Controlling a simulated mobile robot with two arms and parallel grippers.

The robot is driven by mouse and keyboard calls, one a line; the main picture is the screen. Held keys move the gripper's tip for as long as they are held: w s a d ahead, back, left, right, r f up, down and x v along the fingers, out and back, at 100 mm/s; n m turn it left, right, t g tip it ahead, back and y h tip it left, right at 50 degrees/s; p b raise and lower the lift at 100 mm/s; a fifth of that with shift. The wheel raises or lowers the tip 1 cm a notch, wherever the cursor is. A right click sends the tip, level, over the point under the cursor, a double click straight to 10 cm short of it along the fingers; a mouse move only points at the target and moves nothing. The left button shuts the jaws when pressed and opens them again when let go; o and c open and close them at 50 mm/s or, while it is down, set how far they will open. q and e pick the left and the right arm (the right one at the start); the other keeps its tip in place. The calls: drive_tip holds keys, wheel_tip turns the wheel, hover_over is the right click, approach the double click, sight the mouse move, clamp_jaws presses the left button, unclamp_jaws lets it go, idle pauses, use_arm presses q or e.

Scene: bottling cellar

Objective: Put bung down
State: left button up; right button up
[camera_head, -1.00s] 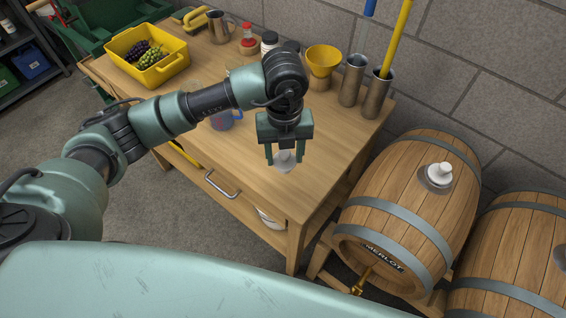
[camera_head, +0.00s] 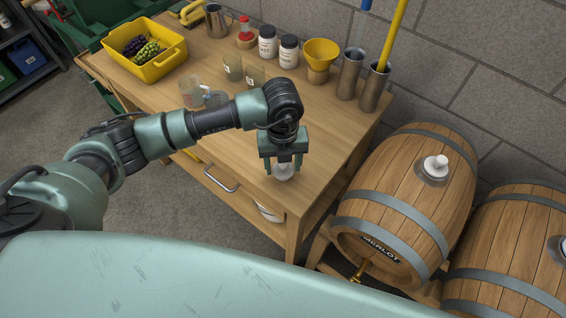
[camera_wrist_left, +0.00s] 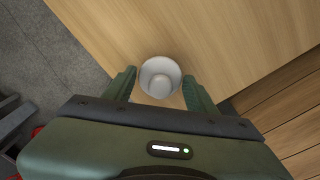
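The white bung (camera_head: 283,172) is between the fingers of my left gripper (camera_head: 284,170), over the front right part of the wooden workbench (camera_head: 325,133). In the left wrist view the bung (camera_wrist_left: 160,77) appears as a round, pale cup-like shape, with a finger close against each side. The gripper points down and looks shut on the bung. The bung is at or just above the bench top; I cannot tell whether it touches. My right gripper is not in view.
A barrel marked Merlot (camera_head: 405,200) with a white stopper (camera_head: 435,167) on top stands right of the bench. A yellow funnel (camera_head: 320,55), metal cylinders (camera_head: 350,75), white-labelled jars (camera_head: 267,43) and a yellow grape crate (camera_head: 150,65) line the back. Beakers (camera_head: 233,68) stand mid-bench.

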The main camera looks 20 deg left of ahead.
use_arm(q)
drive_tip(key=shift+o, duration=0.8)
drive_tip(key=shift+r, duration=0.6)
wheel_tip(320, 180, up, 11)
drive_tip(key=b, duration=0.2)
drive_tip(key=shift+b, duration=0.3)
